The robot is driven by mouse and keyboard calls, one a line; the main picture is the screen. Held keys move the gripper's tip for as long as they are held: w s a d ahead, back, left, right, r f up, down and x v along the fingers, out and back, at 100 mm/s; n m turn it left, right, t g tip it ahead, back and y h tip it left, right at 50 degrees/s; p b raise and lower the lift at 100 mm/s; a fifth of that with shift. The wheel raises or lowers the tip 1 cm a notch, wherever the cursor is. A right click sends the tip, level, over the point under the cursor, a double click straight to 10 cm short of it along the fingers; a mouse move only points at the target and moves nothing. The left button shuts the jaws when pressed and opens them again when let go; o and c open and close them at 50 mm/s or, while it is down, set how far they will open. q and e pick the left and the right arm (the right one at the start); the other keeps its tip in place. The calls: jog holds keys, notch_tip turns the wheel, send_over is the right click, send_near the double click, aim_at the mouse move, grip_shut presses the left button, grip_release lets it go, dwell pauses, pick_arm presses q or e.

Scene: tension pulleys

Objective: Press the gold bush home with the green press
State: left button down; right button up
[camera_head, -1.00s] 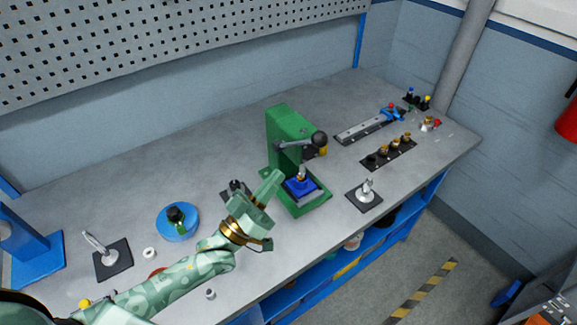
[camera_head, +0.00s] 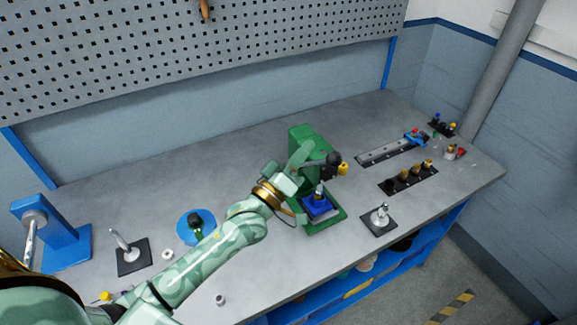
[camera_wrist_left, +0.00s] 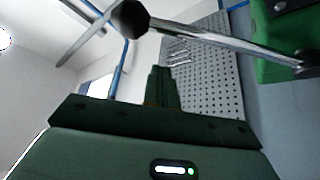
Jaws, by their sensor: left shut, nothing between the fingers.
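The green press (camera_head: 303,137) stands on the bench at centre right. Its lever ends in a black knob (camera_head: 334,158) in the head view; in the wrist view the knob (camera_wrist_left: 129,18) and the bright lever bar (camera_wrist_left: 215,38) cross above my fingers. My left gripper (camera_head: 300,154) is shut and empty, raised beside the press head on its left, apart from the lever in the wrist view. A blue fixture (camera_head: 317,207) sits on the press base under the ram. A small part stands there, too small to tell surely as the gold bush. My right gripper is out of view.
A black strip with several gold-topped parts (camera_head: 410,178) and a rail with a blue clamp (camera_head: 390,148) lie to the right. A silver post on a black plate (camera_head: 379,220) stands right of the press. A blue round stand (camera_head: 195,226) is at left.

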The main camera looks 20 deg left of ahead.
aim_at(314, 163)
pick_arm(q)
jog(key=d+f, duration=0.2)
jog(key=shift+d+f, duration=0.25)
jog(key=shift+d, duration=0.1)
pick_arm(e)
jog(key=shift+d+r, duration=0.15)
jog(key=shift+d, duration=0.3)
